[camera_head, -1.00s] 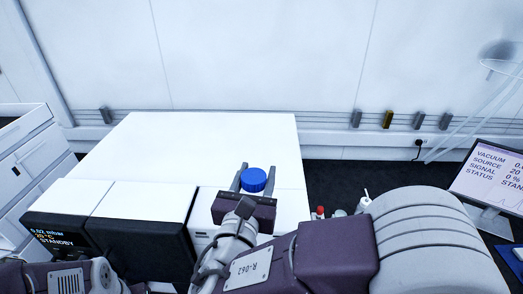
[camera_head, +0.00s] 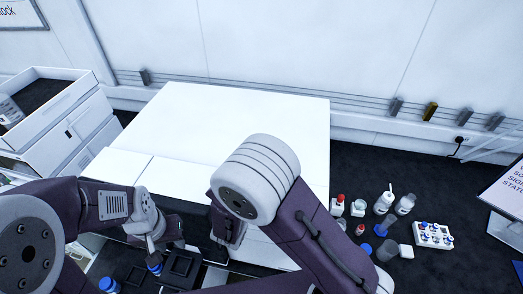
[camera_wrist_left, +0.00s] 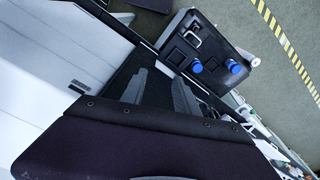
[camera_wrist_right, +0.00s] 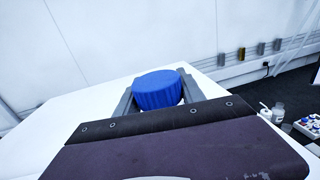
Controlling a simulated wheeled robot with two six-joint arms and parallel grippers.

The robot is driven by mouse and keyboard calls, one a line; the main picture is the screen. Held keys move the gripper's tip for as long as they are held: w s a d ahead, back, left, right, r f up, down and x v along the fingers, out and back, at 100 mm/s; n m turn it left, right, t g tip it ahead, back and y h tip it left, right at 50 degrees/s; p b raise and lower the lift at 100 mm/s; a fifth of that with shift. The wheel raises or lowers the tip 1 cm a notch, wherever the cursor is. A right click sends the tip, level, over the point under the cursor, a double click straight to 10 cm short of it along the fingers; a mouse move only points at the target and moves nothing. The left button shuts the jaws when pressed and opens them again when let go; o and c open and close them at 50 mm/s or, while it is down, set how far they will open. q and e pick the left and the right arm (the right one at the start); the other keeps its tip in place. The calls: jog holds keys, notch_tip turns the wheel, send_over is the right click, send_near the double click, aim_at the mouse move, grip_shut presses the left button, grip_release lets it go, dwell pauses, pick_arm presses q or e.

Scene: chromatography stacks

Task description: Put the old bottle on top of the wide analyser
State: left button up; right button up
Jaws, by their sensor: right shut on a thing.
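The old bottle, seen as a ribbed blue cap (camera_wrist_right: 158,90) in the right wrist view, is between the fingers of my right gripper (camera_wrist_right: 157,94), which is shut on it. The bottle's body is hidden behind the gripper. In the head view my right arm hides both the bottle and the fingertips. The wide analyser (camera_head: 240,115) is the large white box with a flat, bare top. Its top (camera_wrist_right: 88,112) spreads behind the cap in the right wrist view; I cannot tell the gap. My left gripper (camera_wrist_left: 163,88) is empty, fingers apart, before a dark front panel.
Blue-capped bottles (camera_wrist_left: 235,67) stand in a dark tray (camera_wrist_left: 190,35) low at the front. Several small bottles (camera_head: 383,203) and a white vial rack (camera_head: 433,235) stand to the right.

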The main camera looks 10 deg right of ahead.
jog(key=w+f, duration=0.1)
jog(key=a+f+p, duration=0.1)
jog(key=f, duration=0.1)
jog(key=w+f+p, duration=0.1)
jog(key=f, duration=0.1)
jog(key=shift+w+a+f, duration=0.15)
jog(key=shift+w+a, duration=0.05)
jog(key=shift+w, duration=0.15)
jog(key=shift+a+f+p, duration=0.1)
jog(key=shift+f+p, duration=0.15)
jog(key=shift+p, duration=0.05)
jog(key=shift+a, duration=0.1)
jog(key=shift+s+f, duration=0.1)
jog(key=shift+f+b, duration=0.2)
jog(key=shift+b, duration=0.15)
jog(key=o, duration=1.5)
jog(key=shift+c, duration=0.2)
